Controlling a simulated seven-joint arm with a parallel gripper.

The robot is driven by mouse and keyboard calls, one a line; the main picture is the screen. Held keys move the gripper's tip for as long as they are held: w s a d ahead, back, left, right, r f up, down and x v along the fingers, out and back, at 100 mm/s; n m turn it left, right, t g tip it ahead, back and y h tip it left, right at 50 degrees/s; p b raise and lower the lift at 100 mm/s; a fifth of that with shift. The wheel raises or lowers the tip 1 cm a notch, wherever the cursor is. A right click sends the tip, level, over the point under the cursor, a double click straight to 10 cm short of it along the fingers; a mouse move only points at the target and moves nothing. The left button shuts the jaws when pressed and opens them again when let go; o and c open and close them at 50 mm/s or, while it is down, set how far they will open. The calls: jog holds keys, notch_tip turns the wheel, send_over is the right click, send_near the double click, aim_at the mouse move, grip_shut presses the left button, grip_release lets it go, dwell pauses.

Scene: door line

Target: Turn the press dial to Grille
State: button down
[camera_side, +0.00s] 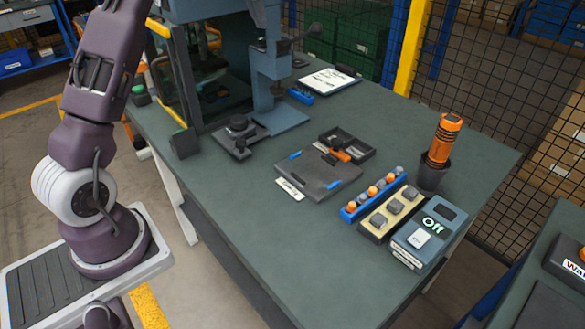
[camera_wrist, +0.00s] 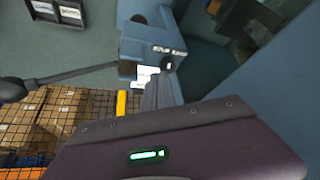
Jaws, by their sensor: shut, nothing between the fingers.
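The blue-grey press (camera_side: 272,62) stands at the back of the bench in the side view. Its head fills the upper middle of the wrist view, where a blue box (camera_wrist: 150,28) on it carries small white lettering and dark round parts. I cannot tell for sure which part is the dial, or read its setting. My gripper (camera_wrist: 161,78) shows in the wrist view as narrow grey fingers, shut and empty, with the tips close to the lower part of that box. I cannot tell whether they touch it. My gripper is outside the side view.
A lever with a black ball (camera_wrist: 14,90) sticks out left of the press head. A clamp fixture (camera_side: 238,128), a dark tray (camera_side: 320,178), a blue rack (camera_side: 372,197), an orange-handled tool (camera_side: 443,140) in a cup and an "Off" box (camera_side: 428,233) stand on the bench. The near bench top is clear.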

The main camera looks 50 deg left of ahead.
aim_at(263, 42)
jog(key=shift+r, duration=0.4)
jog(key=f, duration=0.2)
jog(key=a+f, duration=0.1)
jog(key=f, duration=0.1)
jog(key=s+a+f, duration=0.1)
jog(key=f, duration=0.1)
jog(key=shift+a, duration=0.15)
jog(key=shift+w, duration=0.25)
dwell(0.5)
